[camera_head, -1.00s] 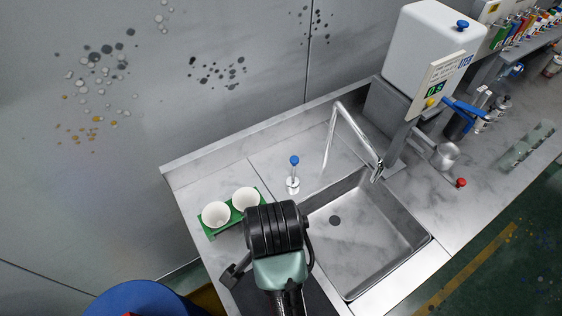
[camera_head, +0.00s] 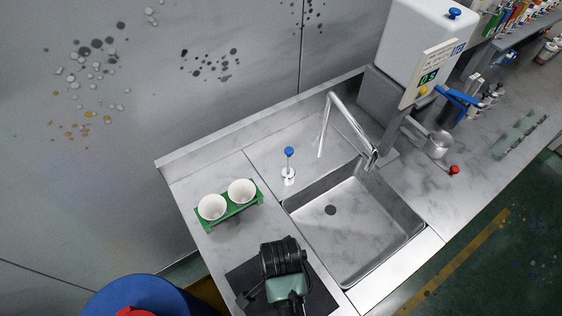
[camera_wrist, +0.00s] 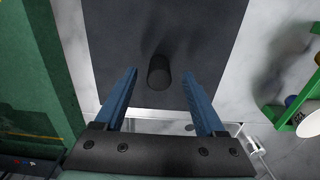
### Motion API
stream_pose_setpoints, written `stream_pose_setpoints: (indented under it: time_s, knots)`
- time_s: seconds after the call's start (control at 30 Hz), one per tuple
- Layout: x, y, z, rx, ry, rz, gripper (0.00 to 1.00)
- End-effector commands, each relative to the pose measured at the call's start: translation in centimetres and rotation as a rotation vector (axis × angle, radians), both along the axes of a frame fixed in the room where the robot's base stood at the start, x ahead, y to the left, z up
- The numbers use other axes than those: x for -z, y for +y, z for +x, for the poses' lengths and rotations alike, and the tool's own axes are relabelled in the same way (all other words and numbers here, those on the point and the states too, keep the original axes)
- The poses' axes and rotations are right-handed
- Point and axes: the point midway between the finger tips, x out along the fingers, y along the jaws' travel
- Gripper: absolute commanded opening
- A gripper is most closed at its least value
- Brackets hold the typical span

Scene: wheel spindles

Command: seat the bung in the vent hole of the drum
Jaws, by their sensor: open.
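A dark upright cylinder, which looks like the bung (camera_wrist: 159,74), stands on a black mat (camera_wrist: 112,40) in the wrist view. My gripper (camera_wrist: 160,82) is open, with its two blue fingers on either side of the bung in the picture and a gap to each. I cannot tell how far above it they are. In the head view my arm covers the bung, and my fingertips are hidden. The blue drum (camera_head: 105,300) is at the bottom left of the head view, cut by the frame edge, with something red (camera_head: 135,312) on top. Its vent hole is not visible.
A green rack (camera_head: 236,211) with two white cups stands behind the mat. A sink (camera_head: 350,240) with a faucet (camera_head: 349,122) is to the right. A blue-topped fitting (camera_head: 289,165) stands behind the sink. The counter left of the mat is narrow.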

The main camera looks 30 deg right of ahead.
Motion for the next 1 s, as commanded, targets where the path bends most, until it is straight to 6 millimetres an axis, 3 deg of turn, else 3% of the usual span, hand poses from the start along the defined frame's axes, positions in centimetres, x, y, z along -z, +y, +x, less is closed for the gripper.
stream_pose_setpoints:
  time_s: [0.2,0.5,0.9,1.0]
  knots:
    - [2.4,0.1,-0.2,0.000,0.000,0.000,0.72]
    - [2.8,0.0,-0.1,0.000,-0.002,-0.001,0.70]
    - [2.8,0.0,-0.1,0.000,-0.002,-0.001,0.00]
    - [2.8,0.0,-0.1,0.000,-0.002,-0.001,0.00]
